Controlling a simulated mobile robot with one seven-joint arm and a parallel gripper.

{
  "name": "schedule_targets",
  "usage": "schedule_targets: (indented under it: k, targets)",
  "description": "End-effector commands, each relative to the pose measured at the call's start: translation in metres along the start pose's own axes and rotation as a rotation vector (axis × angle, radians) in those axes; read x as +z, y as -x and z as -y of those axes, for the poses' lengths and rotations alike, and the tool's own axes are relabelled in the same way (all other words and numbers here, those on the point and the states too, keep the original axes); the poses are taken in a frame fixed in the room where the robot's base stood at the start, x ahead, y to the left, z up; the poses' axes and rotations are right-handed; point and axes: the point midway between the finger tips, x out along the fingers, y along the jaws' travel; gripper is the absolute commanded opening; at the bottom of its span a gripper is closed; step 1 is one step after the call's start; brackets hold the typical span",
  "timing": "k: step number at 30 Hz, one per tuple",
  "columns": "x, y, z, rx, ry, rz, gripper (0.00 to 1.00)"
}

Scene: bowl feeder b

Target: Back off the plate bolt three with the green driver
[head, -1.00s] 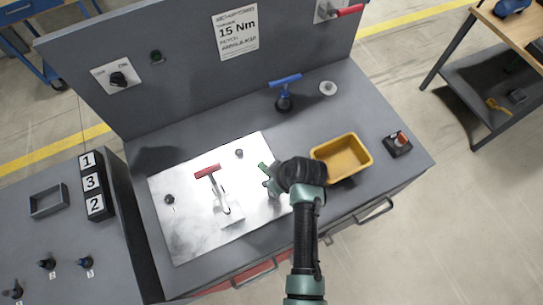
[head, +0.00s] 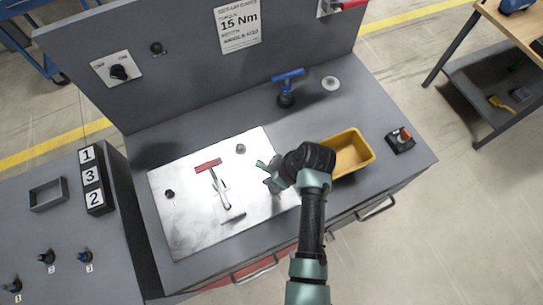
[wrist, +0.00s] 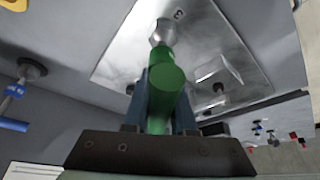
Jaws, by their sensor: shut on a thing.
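My gripper (wrist: 157,110) is shut on the green driver (wrist: 165,85), with a finger on either side of its handle. In the wrist view the driver's silver nose (wrist: 160,32) is at the metal plate, close beside the printed 3. No bolt shows at the nose; I cannot tell whether it is seated on one. In the head view my gripper (head: 274,178) is over the right edge of the metal plate (head: 185,235), with a little of the driver (head: 262,165) showing. Dark bolts show at the plate's left (head: 169,194) and top (head: 240,149).
A red-handled clamp (head: 208,166) stands on the plate. A yellow bin (head: 352,150) is close right of my arm. A blue-handled tool (head: 287,77) stands behind, and a box with a red button (head: 400,141) is at the right. The bench behind the plate is mostly clear.

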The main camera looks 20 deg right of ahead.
Motion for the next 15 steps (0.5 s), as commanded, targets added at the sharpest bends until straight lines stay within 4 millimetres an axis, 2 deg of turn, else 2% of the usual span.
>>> schedule_targets:
  k: [6,15]
  targets:
    - [0.0001,-0.0002,0.0004,-0.060,0.138,-0.002,0.00]
    - [-0.0001,0.0007,0.0013,-0.068,0.155,-0.002,0.00]
